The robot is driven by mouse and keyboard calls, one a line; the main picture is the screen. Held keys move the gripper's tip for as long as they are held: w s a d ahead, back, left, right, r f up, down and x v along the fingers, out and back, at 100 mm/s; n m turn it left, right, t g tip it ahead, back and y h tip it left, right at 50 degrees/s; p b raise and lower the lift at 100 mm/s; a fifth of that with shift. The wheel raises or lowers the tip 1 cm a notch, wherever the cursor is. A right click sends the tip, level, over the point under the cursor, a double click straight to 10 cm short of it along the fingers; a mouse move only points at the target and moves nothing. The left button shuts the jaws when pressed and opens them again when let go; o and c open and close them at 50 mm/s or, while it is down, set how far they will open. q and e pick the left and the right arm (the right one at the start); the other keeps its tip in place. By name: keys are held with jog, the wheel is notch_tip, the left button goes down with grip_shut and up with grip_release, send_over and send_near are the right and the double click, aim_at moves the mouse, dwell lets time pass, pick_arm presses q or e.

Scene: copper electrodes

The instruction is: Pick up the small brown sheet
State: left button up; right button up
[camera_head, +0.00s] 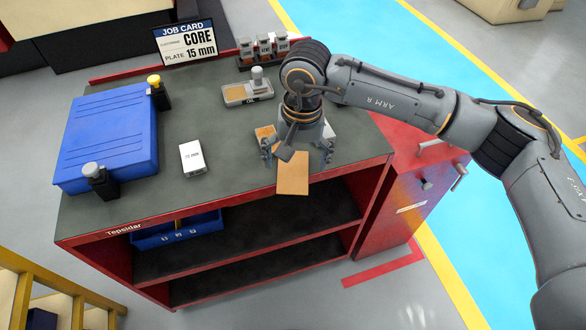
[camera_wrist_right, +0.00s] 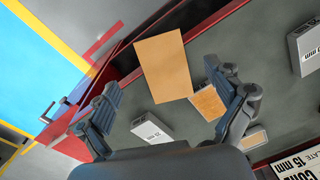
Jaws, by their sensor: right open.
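The small brown sheet (camera_head: 293,173) is a flat tan rectangle at the front edge of the workbench, with its near part sticking out past the edge. In the right wrist view the sheet (camera_wrist_right: 163,62) lies ahead of the fingers. My right gripper (camera_head: 298,152) is above the bench's front edge, over the sheet's inner part, which it partly hides. In the wrist view the right gripper (camera_wrist_right: 165,85) is open, its fingers apart on either side of the sheet's near end. I cannot tell whether they touch it. My left gripper is not in view.
Close by are a brown-topped block (camera_wrist_right: 208,102) and a white box (camera_wrist_right: 151,129). On the bench (camera_head: 220,160) are another white box (camera_head: 192,157), a blue case (camera_head: 108,135), an oil-stone tray (camera_head: 248,93) and a job card (camera_head: 185,44). Open shelves (camera_head: 250,235) lie below.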

aim_at(293, 184)
jog(key=f, duration=0.1)
jog(key=f+p, duration=0.1)
jog(key=f, duration=0.2)
jog(key=shift+s+a+f+p, duration=0.15)
jog(key=shift+s+a+p, duration=0.05)
jog(key=shift+a+p, duration=0.1)
jog(key=shift+f, duration=0.5)
jog(key=shift+f+b, duration=0.25)
jog(key=shift+b, duration=0.4)
jog(key=c, duration=0.9)
jog(key=shift+c, duration=0.4)
